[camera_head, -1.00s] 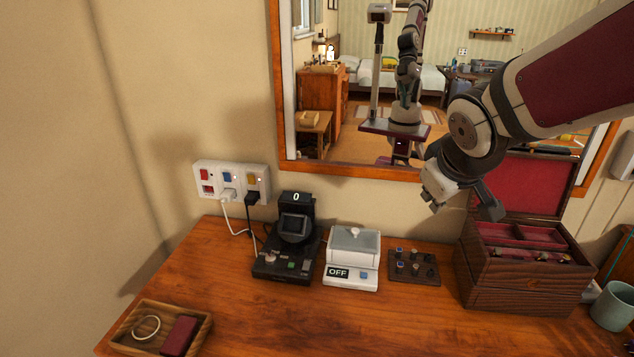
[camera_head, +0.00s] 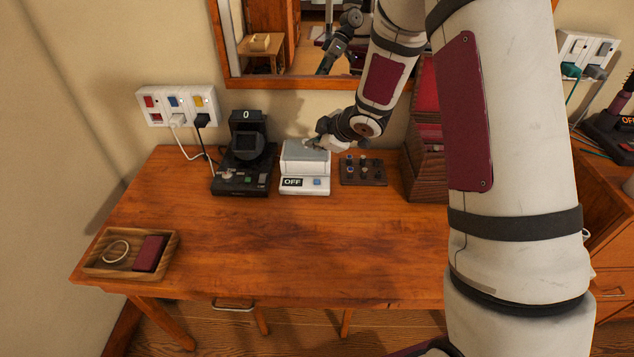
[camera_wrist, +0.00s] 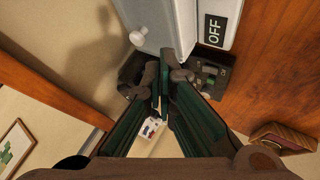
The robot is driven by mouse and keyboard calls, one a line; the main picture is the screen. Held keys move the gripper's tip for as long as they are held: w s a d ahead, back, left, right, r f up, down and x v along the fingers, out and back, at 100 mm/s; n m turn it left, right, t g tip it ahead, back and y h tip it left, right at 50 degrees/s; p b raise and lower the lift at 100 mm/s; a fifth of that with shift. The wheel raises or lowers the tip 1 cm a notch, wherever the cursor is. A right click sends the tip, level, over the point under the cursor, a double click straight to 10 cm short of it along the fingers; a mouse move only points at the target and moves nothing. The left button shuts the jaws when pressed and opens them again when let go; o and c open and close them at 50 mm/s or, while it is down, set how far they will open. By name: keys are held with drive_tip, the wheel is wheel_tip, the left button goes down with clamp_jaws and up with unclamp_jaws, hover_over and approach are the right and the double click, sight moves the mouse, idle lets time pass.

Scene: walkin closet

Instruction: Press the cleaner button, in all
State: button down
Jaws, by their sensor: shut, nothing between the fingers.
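The cleaner (camera_head: 305,185) is a white box with a grey lid on the wooden table, near the wall. Its front display reads OFF, and a blue button (camera_head: 317,182) sits right of it. My gripper (camera_head: 312,142) is at the back of the cleaner's lid; whether it touches is unclear. In the wrist view my shut, empty fingers (camera_wrist: 163,78) point toward the cleaner (camera_wrist: 160,20), whose OFF label and white lid knob (camera_wrist: 137,37) show. The blue button is out of the wrist view.
A black device (camera_head: 240,178) with a 0 display stands left of the cleaner, a dark knob panel (camera_head: 363,170) right. A wall power strip (camera_head: 178,106) is behind. A wooden tray (camera_head: 105,263) lies at front left. A dark box (camera_head: 424,160) is partly hidden by my arm.

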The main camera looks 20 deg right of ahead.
sight(315, 182)
drive_tip(key=shift+a+f, duration=0.25)
drive_tip(key=shift+f, duration=0.2)
wheel_tip(315, 182, down, 9)
drive_tip(key=b, duration=0.8)
drive_tip(key=shift+r, duration=0.1)
idle(1.2)
drive_tip(key=shift+f+b, duration=0.3)
drive_tip(key=shift+f, duration=0.1)
drive_tip(key=shift+f+b, duration=0.4)
drive_tip(key=shift+f, duration=0.05)
idle(0.6)
drive_tip(key=shift+r, duration=0.1)
drive_tip(key=shift+r+p, duration=0.75)
drive_tip(key=shift+p, duration=0.05)
drive_tip(key=shift+r, duration=0.1)
